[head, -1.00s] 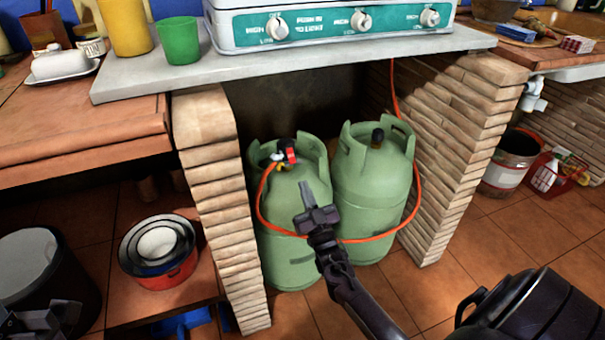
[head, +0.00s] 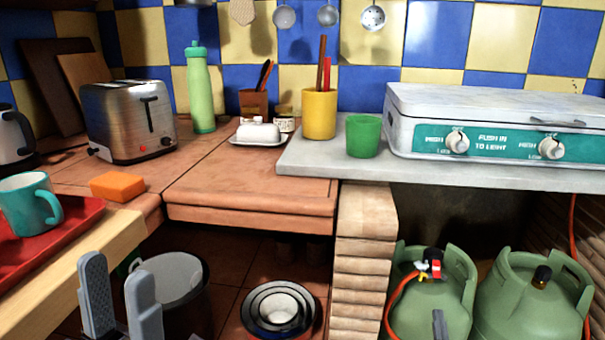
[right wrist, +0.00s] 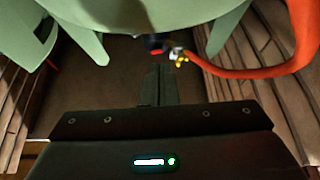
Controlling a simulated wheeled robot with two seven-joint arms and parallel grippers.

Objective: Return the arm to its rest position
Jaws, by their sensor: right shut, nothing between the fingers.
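My left gripper (head: 115,268) is at the lower left of the head view, its two grey fingers apart with nothing between them. My right gripper (head: 438,325) shows only as a grey fingertip at the bottom of the head view, in front of the left green gas bottle (head: 455,297). In the right wrist view its fingers (right wrist: 157,85) are shut and empty, pointing toward the bottle's valve with a red and yellow fitting (right wrist: 172,53). Most of the right arm is out of the head view.
A second gas bottle (head: 528,300) stands beside the first, under the counter slab (head: 310,160) between brick pillars (head: 362,260). An orange hose (right wrist: 255,72) curves near the right gripper. The red tray (head: 30,255) with a teal mug (head: 28,205) lies near my left gripper.

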